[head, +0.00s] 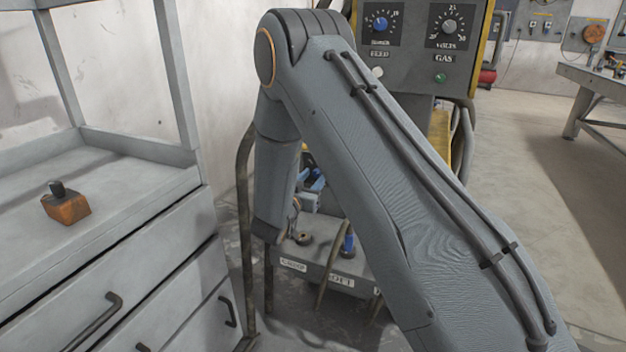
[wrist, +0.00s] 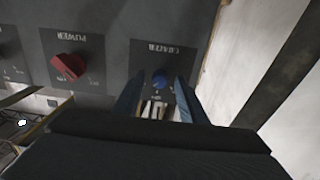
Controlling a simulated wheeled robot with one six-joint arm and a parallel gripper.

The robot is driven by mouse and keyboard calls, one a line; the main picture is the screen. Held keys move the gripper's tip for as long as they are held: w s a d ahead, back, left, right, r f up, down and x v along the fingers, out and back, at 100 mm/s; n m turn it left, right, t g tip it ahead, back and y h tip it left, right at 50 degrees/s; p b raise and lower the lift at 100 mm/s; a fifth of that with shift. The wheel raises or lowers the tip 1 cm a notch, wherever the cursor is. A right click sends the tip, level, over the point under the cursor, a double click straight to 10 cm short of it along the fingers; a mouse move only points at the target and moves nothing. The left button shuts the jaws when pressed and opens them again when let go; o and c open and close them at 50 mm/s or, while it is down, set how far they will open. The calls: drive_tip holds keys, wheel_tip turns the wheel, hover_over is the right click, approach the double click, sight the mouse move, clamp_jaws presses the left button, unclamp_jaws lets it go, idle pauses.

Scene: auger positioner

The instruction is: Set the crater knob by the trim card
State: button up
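My gripper (wrist: 160,76) is open, with one dark blue finger on each side of the knob. I cannot tell whether the fingers touch it. A pale marking with dark figures (wrist: 153,109) shows between the fingers, partly hidden; I cannot tell whether it is the trim card. In the head view my arm hides the gripper's work area. No trim card can be made out there.
A red power knob (wrist: 68,67) is beside the crater plate. In the head view, a blue dial (head: 380,24) and a volts dial (head: 449,27) are on the grey machine panel. The floor at right is clear.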

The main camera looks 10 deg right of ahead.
clamp_jaws()
drive_tip(key=shift+n+p, duration=0.3)
drive_tip(key=shift+p, duration=0.1)
drive_tip(key=n+p, duration=0.3)
drive_tip(key=shift+r, duration=0.1)
drive_tip(key=n+p, duration=0.3)
drive_tip(key=n, duration=0.3)
drive_tip(key=shift+p, duration=0.35)
unclamp_jaws()
